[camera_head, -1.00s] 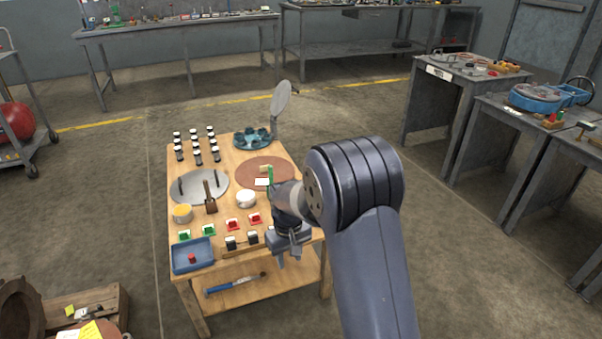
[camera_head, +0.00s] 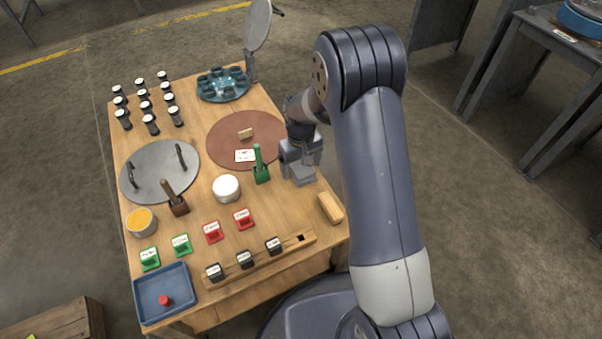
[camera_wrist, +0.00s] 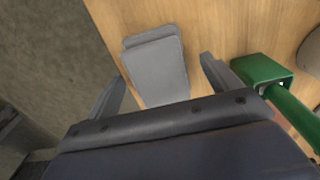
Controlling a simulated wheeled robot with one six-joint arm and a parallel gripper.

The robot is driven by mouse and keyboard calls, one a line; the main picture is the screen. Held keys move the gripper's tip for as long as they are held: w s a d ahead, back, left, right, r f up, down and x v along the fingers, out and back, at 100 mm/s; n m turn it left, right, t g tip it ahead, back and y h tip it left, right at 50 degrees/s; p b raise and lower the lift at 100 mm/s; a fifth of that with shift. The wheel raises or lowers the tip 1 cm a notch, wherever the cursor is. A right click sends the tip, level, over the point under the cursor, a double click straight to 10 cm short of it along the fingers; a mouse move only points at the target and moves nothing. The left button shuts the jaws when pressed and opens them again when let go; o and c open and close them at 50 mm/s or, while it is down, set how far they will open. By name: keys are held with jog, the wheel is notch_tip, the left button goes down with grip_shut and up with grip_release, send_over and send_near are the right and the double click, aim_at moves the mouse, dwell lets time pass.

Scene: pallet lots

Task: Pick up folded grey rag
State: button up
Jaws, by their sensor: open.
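The folded grey rag (camera_wrist: 158,68) lies flat on the wooden table top, seen in the wrist view as a light grey layered rectangle with rounded corners. My gripper (camera_wrist: 162,70) is open above it, with one finger on either side of the rag in the picture. The fingers do not touch it as far as I can see. In the head view my gripper (camera_head: 300,168) is over the right side of the table, and I cannot clearly tell the rag from the grey gripper there.
A green handled tool (camera_wrist: 262,72) is close to my right finger; it also stands in the head view (camera_head: 261,170). A brown round mat (camera_head: 225,138), a white round tub (camera_head: 226,188) and a wooden block (camera_head: 331,208) are nearby. The table's right edge is close.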

aim_at(302, 167)
jog(key=shift+w+f, duration=0.1)
jog(key=shift+f, duration=0.6)
jog(key=shift+c, duration=0.3)
jog(key=c, duration=1)
notch_tip(302, 167, up, 10)
jog(key=p, duration=0.3)
jog(key=shift+r+p, duration=0.1)
jog(key=shift+p, duration=0.25)
jog(key=o, duration=0.5)
jog(key=shift+c, duration=0.2)
jog(key=c, duration=0.4)
jog(key=shift+d, duration=0.1)
